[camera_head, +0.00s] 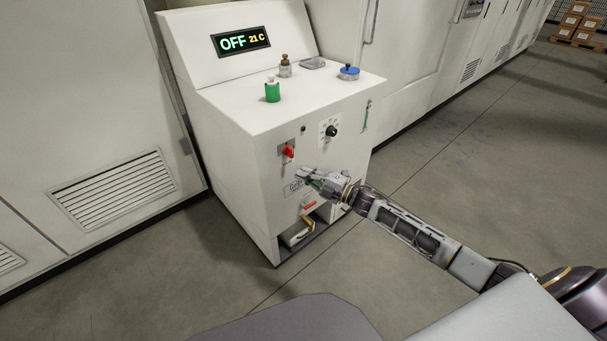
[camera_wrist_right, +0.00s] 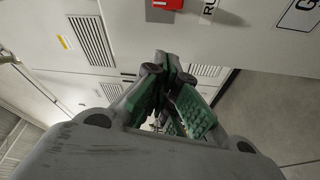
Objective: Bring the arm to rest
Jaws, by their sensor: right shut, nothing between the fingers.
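My right gripper (camera_head: 304,176) is shut and empty in the head view. It is close to the front panel of the white machine (camera_head: 240,150), below and right of a red switch (camera_head: 289,152). Whether it touches the panel cannot be told. In the right wrist view the fingers (camera_wrist_right: 165,75) meet, with green pads and nothing between them; a red part (camera_wrist_right: 167,4) shows at the top edge. My right arm reaches in from the lower right of the head view. My left gripper is not in view.
A black knob (camera_head: 332,131) is on the front, above an open lower slot. The floor (camera_head: 450,150) at right is clear.

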